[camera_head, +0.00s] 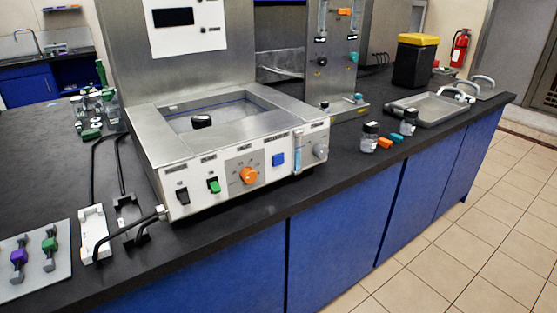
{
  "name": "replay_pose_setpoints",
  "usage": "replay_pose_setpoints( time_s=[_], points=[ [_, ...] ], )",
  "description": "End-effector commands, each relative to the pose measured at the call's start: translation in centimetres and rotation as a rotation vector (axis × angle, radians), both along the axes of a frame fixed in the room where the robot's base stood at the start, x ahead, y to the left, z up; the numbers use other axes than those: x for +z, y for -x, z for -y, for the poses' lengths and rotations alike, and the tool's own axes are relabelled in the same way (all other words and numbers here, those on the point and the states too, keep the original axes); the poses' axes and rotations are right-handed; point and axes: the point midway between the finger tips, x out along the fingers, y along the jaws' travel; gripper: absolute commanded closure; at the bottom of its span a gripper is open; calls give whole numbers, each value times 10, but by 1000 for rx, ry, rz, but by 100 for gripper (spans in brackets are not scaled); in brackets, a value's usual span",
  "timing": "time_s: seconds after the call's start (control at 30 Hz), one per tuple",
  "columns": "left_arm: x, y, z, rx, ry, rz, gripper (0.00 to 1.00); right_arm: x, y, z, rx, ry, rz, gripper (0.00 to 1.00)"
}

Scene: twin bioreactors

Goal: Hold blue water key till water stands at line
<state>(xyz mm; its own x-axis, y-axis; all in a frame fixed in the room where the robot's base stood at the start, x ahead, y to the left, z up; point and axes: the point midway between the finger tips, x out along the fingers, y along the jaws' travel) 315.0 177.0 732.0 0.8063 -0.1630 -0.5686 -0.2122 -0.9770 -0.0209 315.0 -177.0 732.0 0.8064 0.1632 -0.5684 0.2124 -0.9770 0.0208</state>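The blue water key (278,159) is a square button on the white front panel of the steel bath unit (165,124), right of the orange knob (249,175). A narrow upright sight gauge (297,152) with a light blue column stands just right of the key. The open basin (222,108) on top has a thin blue line along its inner back wall and a dark round object (201,121) inside. I cannot tell the exact water level against the line. Nothing touches the key. Neither of my grippers is in view.
A black switch (182,196), a green switch (214,186) and a grey knob (320,151) share the panel. White and black holders with dark tubing stand at the left. Jars (369,137) and a metal tray (428,108) lie right. The counter front is clear.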

Motion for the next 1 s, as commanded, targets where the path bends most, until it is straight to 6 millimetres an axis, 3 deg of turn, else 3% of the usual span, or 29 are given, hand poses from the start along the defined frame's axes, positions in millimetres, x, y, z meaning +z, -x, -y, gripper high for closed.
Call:
replay_pose_setpoints(
  time_s=[0.5,1.0],
  points=[
    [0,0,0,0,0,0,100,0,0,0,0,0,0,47],
    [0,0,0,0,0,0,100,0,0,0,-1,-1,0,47]
  ],
)
